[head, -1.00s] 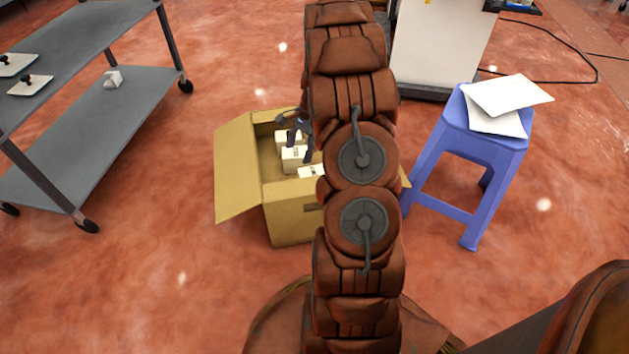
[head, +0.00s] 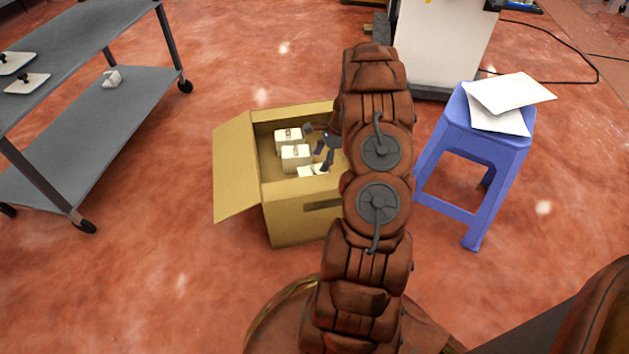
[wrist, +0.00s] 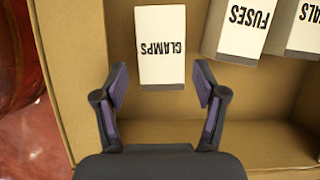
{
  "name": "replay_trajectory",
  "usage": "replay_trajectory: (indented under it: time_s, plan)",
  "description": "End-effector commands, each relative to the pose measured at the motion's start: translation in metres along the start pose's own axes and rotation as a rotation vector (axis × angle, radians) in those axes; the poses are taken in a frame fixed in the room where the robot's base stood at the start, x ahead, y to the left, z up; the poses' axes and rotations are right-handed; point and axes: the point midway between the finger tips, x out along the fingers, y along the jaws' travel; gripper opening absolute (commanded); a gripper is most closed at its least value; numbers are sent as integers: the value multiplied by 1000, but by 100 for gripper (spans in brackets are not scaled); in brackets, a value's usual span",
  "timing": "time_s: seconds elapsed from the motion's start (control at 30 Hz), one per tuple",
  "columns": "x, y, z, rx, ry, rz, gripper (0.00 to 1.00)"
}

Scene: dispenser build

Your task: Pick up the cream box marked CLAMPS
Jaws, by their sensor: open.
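The cream box marked CLAMPS (wrist: 161,46) lies in the open cardboard carton, its label upside down in the wrist view. My gripper (wrist: 160,78) is open and empty, with its two purple-padded fingers spread apart. The fingertips sit to either side, around the box's near end in the picture; I cannot tell their height above it. In the head view my gripper (head: 322,153) is over the carton, partly hidden by my arm. Several cream boxes show there, but their labels are too small to read.
A cream box marked FUSES (wrist: 243,27) and another partly cut-off box (wrist: 305,27) lie to the right. The carton's walls (head: 283,215) surround them, one flap folded out left. A blue stool (head: 487,150) with papers stands right, a grey cart (head: 140,95) left.

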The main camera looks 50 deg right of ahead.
Motion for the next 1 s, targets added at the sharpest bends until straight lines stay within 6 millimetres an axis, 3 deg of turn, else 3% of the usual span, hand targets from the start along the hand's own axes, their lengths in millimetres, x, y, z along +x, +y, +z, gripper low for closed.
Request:
replay_trajectory:
  time_s: [0.37,1.0]
  plan:
    - [46,-1,-3,0,0,1,71]
    - [47,-1,-2,-1,-1,1,71]
